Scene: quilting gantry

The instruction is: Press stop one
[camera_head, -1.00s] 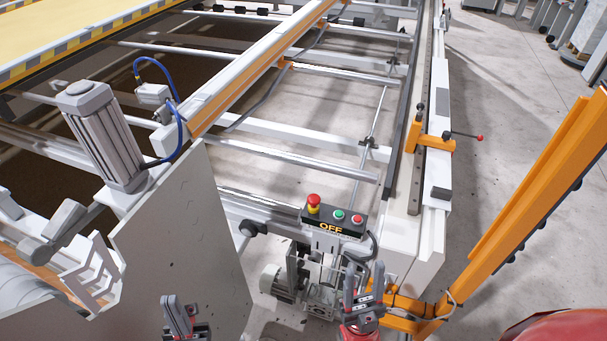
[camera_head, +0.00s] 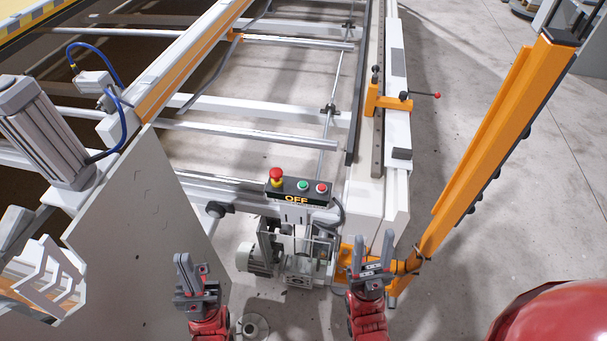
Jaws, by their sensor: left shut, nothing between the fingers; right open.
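A dark control box (camera_head: 312,199) is mounted at the near end of the gantry frame in the head view. On its top are a red mushroom button (camera_head: 276,174) on a yellow collar, a green button (camera_head: 303,186) and a red button (camera_head: 321,188). Its front reads "OFF". No label saying "stop one" is readable. My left gripper (camera_head: 194,271) is shut and empty, below and left of the box. My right gripper (camera_head: 373,247) is open and empty, below and right of it. Neither gripper touches the box.
A motor unit (camera_head: 256,258) sits under the box. A large light panel (camera_head: 150,240) stands at left. An orange post (camera_head: 490,140) slants up at right, its lower bracket close to my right gripper. A red rounded shape is at bottom right. Grey floor is open beyond.

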